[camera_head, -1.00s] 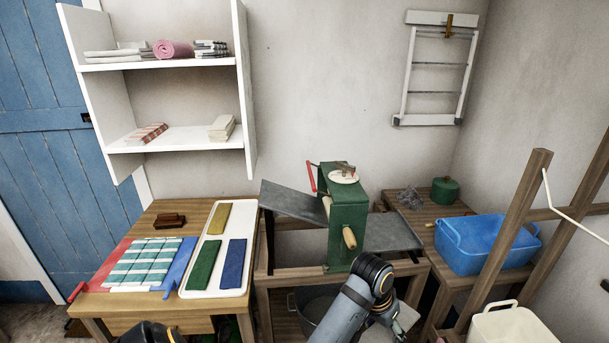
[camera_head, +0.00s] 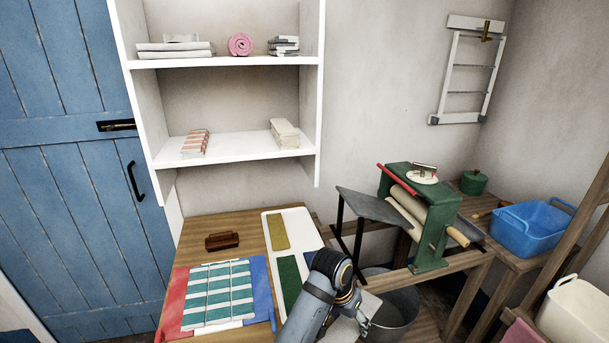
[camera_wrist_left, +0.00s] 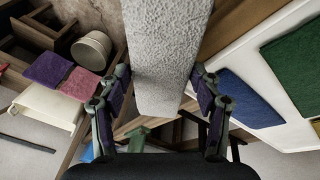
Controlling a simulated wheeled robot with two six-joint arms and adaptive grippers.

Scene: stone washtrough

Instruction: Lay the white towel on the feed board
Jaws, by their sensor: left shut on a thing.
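The white towel (camera_wrist_left: 158,55) hangs in my left gripper (camera_wrist_left: 160,82), which is shut on it, one finger on each side. In the head view, the left gripper (camera_head: 362,312) is over the gap between the table and the mangle, and a pale bit of the towel (camera_head: 370,303) shows beside it. The feed board (camera_head: 368,204) is a bare grey sloping board on the left side of the green mangle (camera_head: 432,240). It lies behind and above the gripper in the picture, apart from the towel. My right gripper is not in view.
A wooden table (camera_head: 208,256) at left holds a striped cloth (camera_head: 217,292), a white tray (camera_head: 303,222) with coloured cloths, and a brown brush (camera_head: 222,241). A metal tub (camera_head: 397,310) stands below the mangle. A blue basin (camera_head: 530,228) is at right. White shelves (camera_head: 235,155) hang above.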

